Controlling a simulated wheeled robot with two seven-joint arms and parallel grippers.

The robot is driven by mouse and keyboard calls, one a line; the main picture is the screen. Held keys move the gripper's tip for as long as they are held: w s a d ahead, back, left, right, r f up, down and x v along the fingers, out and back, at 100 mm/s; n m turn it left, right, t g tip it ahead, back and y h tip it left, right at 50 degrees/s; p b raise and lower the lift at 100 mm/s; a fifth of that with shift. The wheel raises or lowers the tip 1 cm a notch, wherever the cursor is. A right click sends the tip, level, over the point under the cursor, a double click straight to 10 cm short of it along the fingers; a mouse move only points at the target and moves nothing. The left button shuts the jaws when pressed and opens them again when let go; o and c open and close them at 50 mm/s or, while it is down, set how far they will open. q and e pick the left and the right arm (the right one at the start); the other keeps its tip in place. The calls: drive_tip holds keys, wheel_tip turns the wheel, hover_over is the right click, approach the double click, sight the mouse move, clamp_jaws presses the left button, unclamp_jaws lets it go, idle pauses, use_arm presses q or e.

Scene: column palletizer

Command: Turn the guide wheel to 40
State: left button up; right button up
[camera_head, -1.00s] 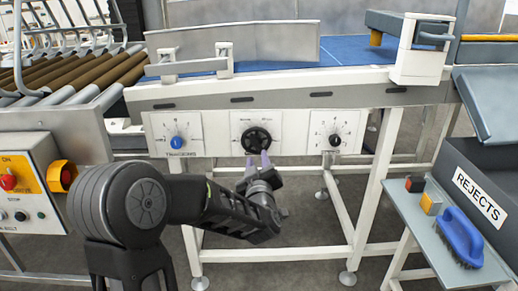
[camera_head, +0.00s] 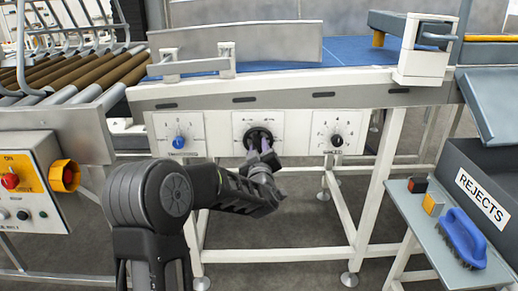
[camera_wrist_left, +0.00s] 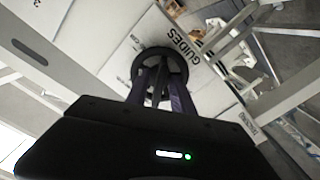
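The black guide wheel (camera_head: 259,134) sits on the middle white dial plate of the machine front. In the left wrist view the wheel (camera_wrist_left: 178,61) shows beside the printed word GUIDES. My left gripper (camera_head: 259,146) is at the wheel, its two fingers apart and overlapping the wheel's lower middle. In the left wrist view the gripper's fingers (camera_wrist_left: 160,80) reach to the wheel's face, one on each side of its centre. Whether they touch it I cannot tell. The wheel's pointer and the scale numbers are too small or covered to read. My right gripper is not in view.
A blue knob (camera_head: 179,142) is on the left plate and a small black knob (camera_head: 337,140) on the right plate. A control box (camera_head: 28,185) stands left. A shelf (camera_head: 428,228) with a blue brush (camera_head: 461,238) and the REJECTS bin (camera_head: 482,195) are right.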

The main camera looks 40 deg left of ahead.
use_arm(q)
clamp_jaws()
drive_tip(key=shift+m, duration=0.5)
drive_tip(key=m+p, duration=0.2)
drive_tip(key=m, duration=0.3)
drive_tip(key=shift+r, duration=0.1)
drive_tip(key=m+p, duration=0.2)
drive_tip(key=m, duration=0.4)
drive_tip(key=shift+a+p, duration=0.1)
drive_tip(key=shift+p, duration=0.3)
idle(0.4)
drive_tip(key=shift+o, duration=0.6)
unclamp_jaws()
drive_tip(key=shift+s, duration=0.15)
